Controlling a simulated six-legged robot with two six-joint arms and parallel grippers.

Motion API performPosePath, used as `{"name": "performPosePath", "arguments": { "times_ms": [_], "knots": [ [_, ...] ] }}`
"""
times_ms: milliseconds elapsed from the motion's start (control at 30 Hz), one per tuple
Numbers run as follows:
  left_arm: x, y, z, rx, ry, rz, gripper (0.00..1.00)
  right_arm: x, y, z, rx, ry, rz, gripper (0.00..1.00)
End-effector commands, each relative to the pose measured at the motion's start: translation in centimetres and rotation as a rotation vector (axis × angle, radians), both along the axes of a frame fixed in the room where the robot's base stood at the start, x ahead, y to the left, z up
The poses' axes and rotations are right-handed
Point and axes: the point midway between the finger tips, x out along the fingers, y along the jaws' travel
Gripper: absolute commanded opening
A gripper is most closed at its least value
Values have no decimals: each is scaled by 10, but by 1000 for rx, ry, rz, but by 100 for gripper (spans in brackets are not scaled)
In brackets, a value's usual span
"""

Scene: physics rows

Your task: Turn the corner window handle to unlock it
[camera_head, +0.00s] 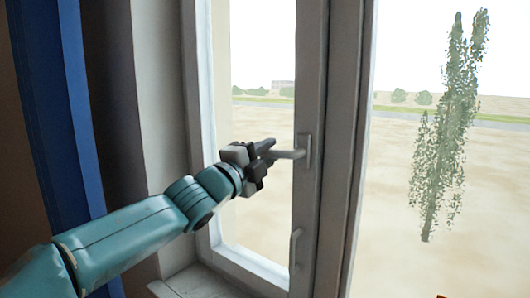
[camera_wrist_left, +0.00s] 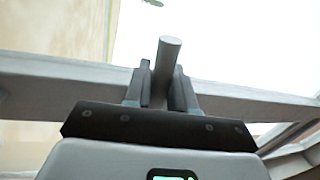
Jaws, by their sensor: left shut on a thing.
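The window handle (camera_head: 290,154) is a grey lever on a plate on the right stile of the left window sash. The lever points left, about horizontal. My left gripper (camera_head: 266,150) is shut on the lever near its free end. In the left wrist view the handle (camera_wrist_left: 169,55) shows as a grey bar between the two fingers of my left gripper (camera_wrist_left: 164,90). The left window (camera_head: 265,190) looks closed in its frame. My right gripper is not in view.
A second, lower grey handle (camera_head: 295,248) sits on the same stile below the first. A blue curtain (camera_head: 60,110) hangs at the left. A sill (camera_head: 195,283) runs below the window. A tall tree (camera_head: 445,125) stands outside, behind the right pane.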

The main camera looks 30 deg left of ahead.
Motion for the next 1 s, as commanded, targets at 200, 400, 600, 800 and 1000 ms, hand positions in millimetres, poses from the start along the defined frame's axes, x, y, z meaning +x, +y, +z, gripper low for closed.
{"name": "performPosePath", "arguments": {
  "times_ms": [200, 400, 600, 800, 1000],
  "knots": [
    [0, -1, 6, 88, -6, -3, 0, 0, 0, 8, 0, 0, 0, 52],
    [1, -1, 7, 124, -9, -4, 0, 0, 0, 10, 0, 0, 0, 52],
    [1, 0, 7, 132, -10, -4, 0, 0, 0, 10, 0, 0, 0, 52],
    [1, 0, 7, 133, -9, -4, 0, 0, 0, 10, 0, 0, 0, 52],
    [1, 1, 7, 131, -9, -3, 43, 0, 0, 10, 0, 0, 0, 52]
  ]
}}
